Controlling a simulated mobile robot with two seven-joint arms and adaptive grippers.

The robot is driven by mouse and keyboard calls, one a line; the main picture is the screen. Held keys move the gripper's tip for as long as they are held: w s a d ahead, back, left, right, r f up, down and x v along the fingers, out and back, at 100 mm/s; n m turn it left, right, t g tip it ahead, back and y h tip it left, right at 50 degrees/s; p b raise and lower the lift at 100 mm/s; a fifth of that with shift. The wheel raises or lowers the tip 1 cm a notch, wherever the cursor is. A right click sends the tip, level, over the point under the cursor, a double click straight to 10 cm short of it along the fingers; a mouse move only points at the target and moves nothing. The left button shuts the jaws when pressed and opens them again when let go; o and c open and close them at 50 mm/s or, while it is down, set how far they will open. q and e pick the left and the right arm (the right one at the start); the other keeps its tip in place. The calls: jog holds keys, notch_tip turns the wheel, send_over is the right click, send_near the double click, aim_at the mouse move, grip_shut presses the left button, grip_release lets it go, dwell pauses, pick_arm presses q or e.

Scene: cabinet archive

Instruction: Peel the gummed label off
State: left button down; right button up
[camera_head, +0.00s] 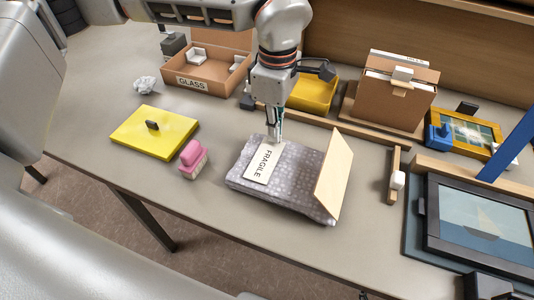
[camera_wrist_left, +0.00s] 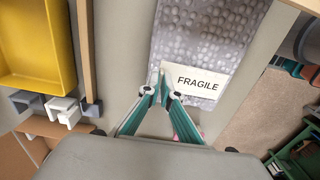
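A cream label reading FRAGILE (camera_head: 262,165) lies on a grey dimpled wrapped parcel (camera_head: 300,180). The label also shows in the left wrist view (camera_wrist_left: 198,82), on the parcel (camera_wrist_left: 205,30). My left gripper (camera_head: 275,138) points down at the label's end on the far side of the parcel. In the left wrist view its fingertips (camera_wrist_left: 161,88) converge at that end and appear shut on the label's edge; the exact contact is partly hidden by the fingers. The rest of the label looks flat on the wrapping. My right gripper is not seen.
A wooden board (camera_head: 334,176) stands at the parcel's right end. A pink brush (camera_head: 193,157) and a yellow pad (camera_head: 155,132) lie left. A GLASS box (camera_head: 205,72), yellow bin (camera_head: 316,93) and brown folder box (camera_head: 393,97) stand behind. A framed picture (camera_head: 480,222) lies right.

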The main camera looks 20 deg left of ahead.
pick_arm(q)
jog(key=shift+r, duration=0.15)
jog(key=shift+r+p, duration=0.8)
jog(key=shift+r, duration=0.25)
jog(key=shift+r+p, duration=0.55)
jog(key=shift+r, duration=0.2)
jog(key=shift+r+p, duration=1.35)
jog(key=shift+r, duration=0.5)
jog(key=shift+r+p, duration=0.5)
jog(key=shift+r, duration=0.25)
jog(key=shift+w, duration=0.1)
